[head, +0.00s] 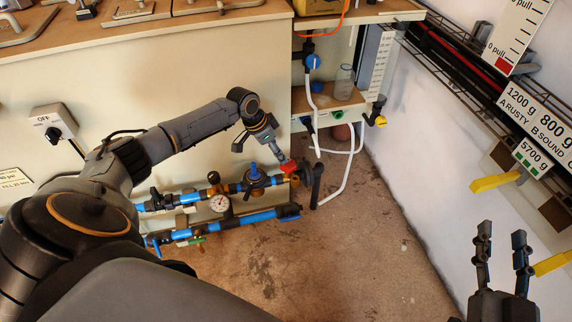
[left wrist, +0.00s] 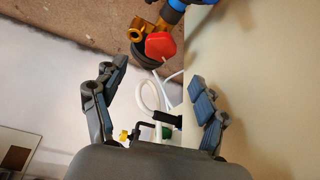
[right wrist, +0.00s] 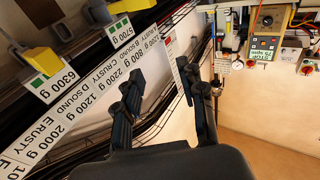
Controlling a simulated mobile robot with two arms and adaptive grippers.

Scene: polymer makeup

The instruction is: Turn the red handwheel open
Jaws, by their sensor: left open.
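The red handwheel (head: 289,167) sits at the right end of the upper blue pipe (head: 225,190), low in front of the cabinet. My left gripper (head: 260,152) is open and empty, just above and to the left of the handwheel. In the left wrist view the red handwheel (left wrist: 160,45) shows beside a brass fitting (left wrist: 137,33), ahead of the open fingers (left wrist: 158,75) and not between them. My right gripper (head: 502,233) is open and empty by the white wall; its spread fingers (right wrist: 160,80) also show in the right wrist view.
A pressure gauge (head: 220,203) and a blue-handled valve (head: 254,175) sit on the pipes near my left gripper. White hoses (head: 343,165) hang to the right of the handwheel. Yellow pieces (head: 494,182) stick out from the right wall. The floor (head: 350,240) between is clear.

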